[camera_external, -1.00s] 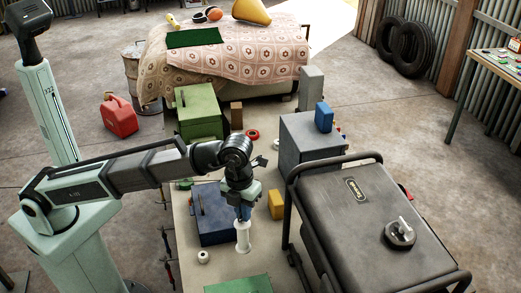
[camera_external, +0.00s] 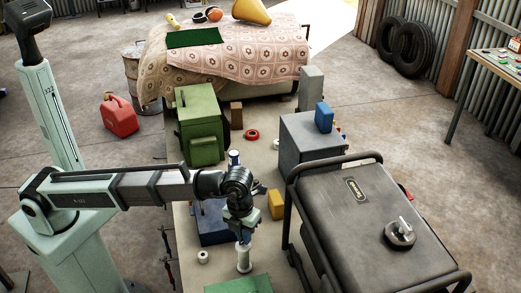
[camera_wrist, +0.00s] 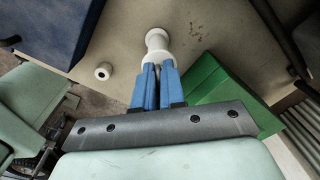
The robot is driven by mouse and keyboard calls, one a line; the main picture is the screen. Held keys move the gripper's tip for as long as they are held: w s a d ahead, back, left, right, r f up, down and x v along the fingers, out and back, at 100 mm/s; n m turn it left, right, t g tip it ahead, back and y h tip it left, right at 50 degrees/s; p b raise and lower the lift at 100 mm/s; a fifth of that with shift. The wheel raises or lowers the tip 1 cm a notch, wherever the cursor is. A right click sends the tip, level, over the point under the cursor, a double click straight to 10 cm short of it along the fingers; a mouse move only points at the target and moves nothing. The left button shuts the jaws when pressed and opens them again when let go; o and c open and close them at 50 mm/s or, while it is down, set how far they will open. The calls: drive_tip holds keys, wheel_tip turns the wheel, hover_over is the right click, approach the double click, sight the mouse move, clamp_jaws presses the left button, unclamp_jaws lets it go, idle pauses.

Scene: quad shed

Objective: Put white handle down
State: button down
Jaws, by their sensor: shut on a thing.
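The white handle (camera_external: 244,258) is a spool-shaped piece with a flared end, upright under my gripper (camera_external: 243,238) in the external view. My gripper's blue fingers are shut on its upper part. In the wrist view the white handle (camera_wrist: 157,48) shows just beyond the blue fingertips (camera_wrist: 156,68), over the beige table top. Its lower end looks at or very near the table; I cannot tell whether it touches.
A small white ring (camera_external: 203,257) lies left of the handle. A blue box (camera_external: 213,224) stands behind it, a green box (camera_external: 240,285) in front, a yellow block (camera_external: 276,206) to the right. A dark cart (camera_external: 370,215) stands further right. Some bare table (camera_external: 265,245) surrounds the handle.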

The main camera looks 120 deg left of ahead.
drive_tip(key=shift+f, duration=0.1)
drive_tip(key=c, duration=1.2)
unclamp_jaws()
drive_tip(key=r, duration=1.2)
drive_tip(key=shift+s+r, duration=0.15)
drive_tip(key=shift+s, duration=0.1)
